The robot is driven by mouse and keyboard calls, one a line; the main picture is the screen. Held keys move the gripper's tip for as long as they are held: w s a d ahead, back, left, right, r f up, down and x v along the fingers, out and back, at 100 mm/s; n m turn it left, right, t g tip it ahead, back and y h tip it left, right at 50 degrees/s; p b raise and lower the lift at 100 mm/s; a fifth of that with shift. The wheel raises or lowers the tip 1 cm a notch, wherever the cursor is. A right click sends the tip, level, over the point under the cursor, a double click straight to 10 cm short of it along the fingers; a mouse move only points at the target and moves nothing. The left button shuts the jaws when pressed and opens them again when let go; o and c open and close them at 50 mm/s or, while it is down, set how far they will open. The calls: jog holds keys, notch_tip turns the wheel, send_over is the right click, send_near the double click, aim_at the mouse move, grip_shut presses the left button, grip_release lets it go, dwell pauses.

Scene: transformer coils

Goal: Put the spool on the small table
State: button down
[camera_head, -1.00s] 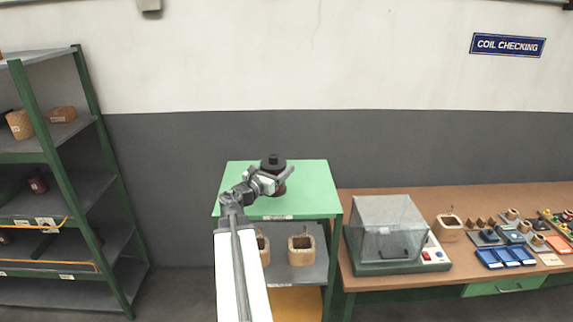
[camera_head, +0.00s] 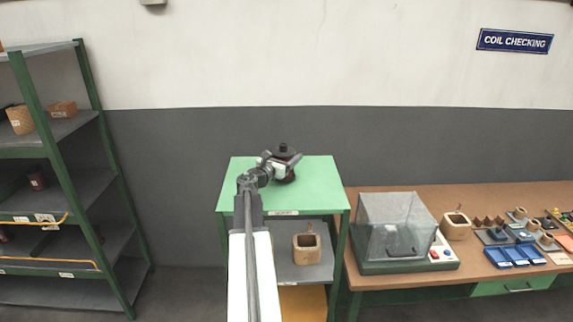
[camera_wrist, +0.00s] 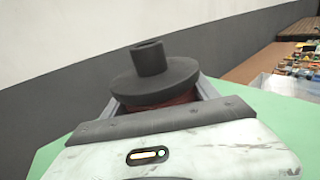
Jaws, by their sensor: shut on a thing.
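The spool (camera_head: 284,150) has a dark grey top flange with a short hub and a reddish-brown winding below. It is upright at the small green-topped table (camera_head: 240,198), over the middle of the top. My gripper (camera_head: 281,166) is shut on the spool. In the wrist view the spool (camera_wrist: 155,78) stands between the two fingers, with its flange above them. The spool's lower end is hidden, so I cannot tell whether it touches the table top.
The small table's lower shelf holds a tan coil block (camera_head: 306,248). To the right, a brown workbench (camera_head: 400,277) carries a clear-covered tester (camera_head: 393,229) and several small parts. A green-framed shelf rack (camera_head: 92,140) stands at left. The green top around the spool is clear.

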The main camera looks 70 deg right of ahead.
jog(key=shift+w+f, duration=0.1)
jog(key=shift+f, duration=0.55)
jog(key=shift+w+a+r, duration=0.1)
jog(key=shift+w+r, duration=0.1)
jog(key=shift+f, duration=0.1)
jog(key=c, duration=0.6)
grip_release()
jog(key=shift+s+f, duration=0.1)
jog(key=o, duration=0.4)
